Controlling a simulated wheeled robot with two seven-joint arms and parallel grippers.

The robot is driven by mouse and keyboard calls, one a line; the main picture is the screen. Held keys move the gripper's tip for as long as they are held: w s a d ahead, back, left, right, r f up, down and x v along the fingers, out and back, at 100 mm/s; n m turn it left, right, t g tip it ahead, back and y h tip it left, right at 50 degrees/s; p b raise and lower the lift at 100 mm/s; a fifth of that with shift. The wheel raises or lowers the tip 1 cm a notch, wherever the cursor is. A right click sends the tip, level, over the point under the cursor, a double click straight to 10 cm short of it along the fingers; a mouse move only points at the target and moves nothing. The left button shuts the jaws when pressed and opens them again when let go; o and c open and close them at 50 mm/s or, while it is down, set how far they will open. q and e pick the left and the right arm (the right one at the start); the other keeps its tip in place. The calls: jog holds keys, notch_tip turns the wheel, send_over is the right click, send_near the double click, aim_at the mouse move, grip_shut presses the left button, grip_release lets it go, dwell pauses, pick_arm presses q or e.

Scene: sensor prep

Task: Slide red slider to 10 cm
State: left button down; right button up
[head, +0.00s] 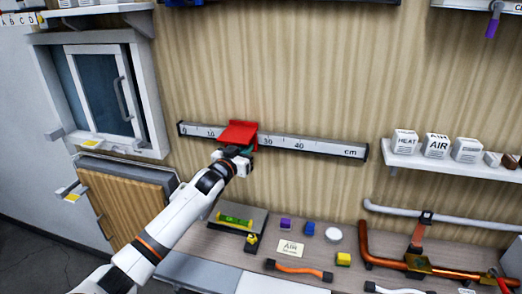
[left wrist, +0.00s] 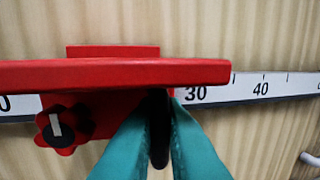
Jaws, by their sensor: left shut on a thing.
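The red slider (head: 238,132) sits on a wall-mounted ruler rail (head: 330,149) marked in cm, between the 10 and 30 marks, covering the 20 mark. In the left wrist view the red slider (left wrist: 110,73) shows a wide red top plate and a red knob (left wrist: 62,130) at its lower left. The ruler rail (left wrist: 275,86) shows 30 and 40 to its right. My left gripper (head: 244,151) is at the slider's lower right. Its teal fingers (left wrist: 160,115) are shut on a dark part below the plate, partly hidden by them. My right gripper is not in view.
A windowed cabinet (head: 100,90) is at the left. A shelf (head: 450,167) with white boxes and copper pipes are at the right. The wall around the rail is clear.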

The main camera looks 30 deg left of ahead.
pick_arm(q)
jog(key=a, duration=0.2)
jog(key=s+a, duration=0.1)
jog(key=a, duration=0.1)
jog(key=shift+a, duration=0.35)
jog(key=c, duration=1.6)
grip_release()
jog(key=shift+s, duration=0.15)
jog(key=shift+s+d+b, duration=0.2)
jog(key=shift+s+b, duration=1.5)
jog(key=shift+s, duration=4.2)
